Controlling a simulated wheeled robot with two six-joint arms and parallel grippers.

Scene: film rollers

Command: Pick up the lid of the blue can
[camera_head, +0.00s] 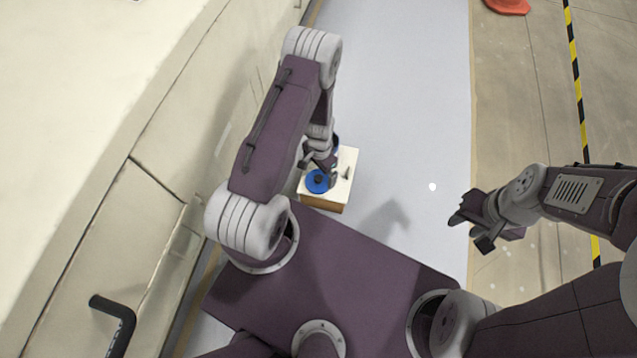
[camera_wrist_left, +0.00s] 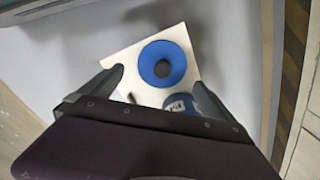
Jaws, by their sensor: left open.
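A blue round piece with a dark centre (camera_head: 317,182) lies on a small box with a pale top (camera_head: 338,190). It also shows in the left wrist view (camera_wrist_left: 149,52). I cannot tell whether it is a loose lid or sits on a can. A blue can with a white label (camera_wrist_left: 180,103) stands beside it, partly hidden by my gripper. My left gripper (camera_head: 321,170) is open and empty above the box, its fingers (camera_wrist_left: 160,80) pointing toward the round piece without visibly holding it. My right gripper (camera_head: 472,226) looks open and empty, well away to the right.
A small dark mark (camera_wrist_left: 130,97) is on the box top. A long pale cabinet (camera_head: 90,120) runs along the left. The grey floor strip (camera_head: 405,110) right of the box is clear. An orange cone (camera_head: 508,5) stands far off at top right.

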